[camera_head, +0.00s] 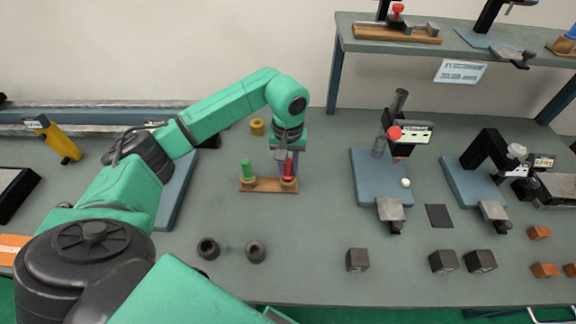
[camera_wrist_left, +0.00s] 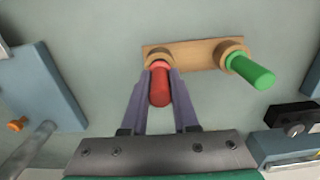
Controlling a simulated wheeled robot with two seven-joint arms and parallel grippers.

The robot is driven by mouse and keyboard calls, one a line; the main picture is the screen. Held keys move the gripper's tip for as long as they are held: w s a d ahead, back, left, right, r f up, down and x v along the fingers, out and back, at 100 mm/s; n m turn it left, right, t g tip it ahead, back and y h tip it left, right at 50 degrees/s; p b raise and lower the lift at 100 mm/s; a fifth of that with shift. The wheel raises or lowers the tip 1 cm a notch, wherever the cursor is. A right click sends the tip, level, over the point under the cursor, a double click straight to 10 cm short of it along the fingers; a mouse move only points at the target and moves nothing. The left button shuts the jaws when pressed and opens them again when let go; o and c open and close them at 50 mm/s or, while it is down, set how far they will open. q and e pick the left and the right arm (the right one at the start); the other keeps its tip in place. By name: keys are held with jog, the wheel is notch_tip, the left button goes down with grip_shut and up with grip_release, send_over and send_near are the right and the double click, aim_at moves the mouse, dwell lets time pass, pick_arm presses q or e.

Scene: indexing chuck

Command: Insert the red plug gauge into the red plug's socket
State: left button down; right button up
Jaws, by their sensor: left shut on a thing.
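The red plug gauge (camera_head: 289,171) stands upright at the right-hand seat of a small wooden rack (camera_head: 268,185). It also shows in the left wrist view (camera_wrist_left: 160,87), with its far end at the rack's round seat. My left gripper (camera_head: 285,158) is shut on the red plug gauge from above, one finger on each side. The green plug (camera_head: 247,170) stands in the rack's left-hand seat. Two dark round sockets (camera_head: 208,249) (camera_head: 256,251) sit on the table in front of the rack; I cannot tell which is the red plug's. My right gripper is not in view.
A blue-based gauge stand (camera_head: 367,186) is right of the rack, with another (camera_head: 462,188) farther right. Dark blocks (camera_head: 357,260) lie near the front edge. A yellow ring (camera_head: 257,127) is behind the rack. Bare table lies between rack and sockets.

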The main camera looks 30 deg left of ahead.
pick_arm(q)
jog(key=shift+f+b, duration=0.55)
dwell(0.4)
dwell(1.0)
jog(key=c, duration=0.6)
grip_release()
notch_tip(320, 180, up, 8)
jog(key=shift+w+r+b, duration=0.1)
jog(key=shift+r+b, duration=0.05)
jog(key=shift+b, duration=0.95)
notch_tip(320, 180, up, 6)
jog(key=p, duration=0.1)
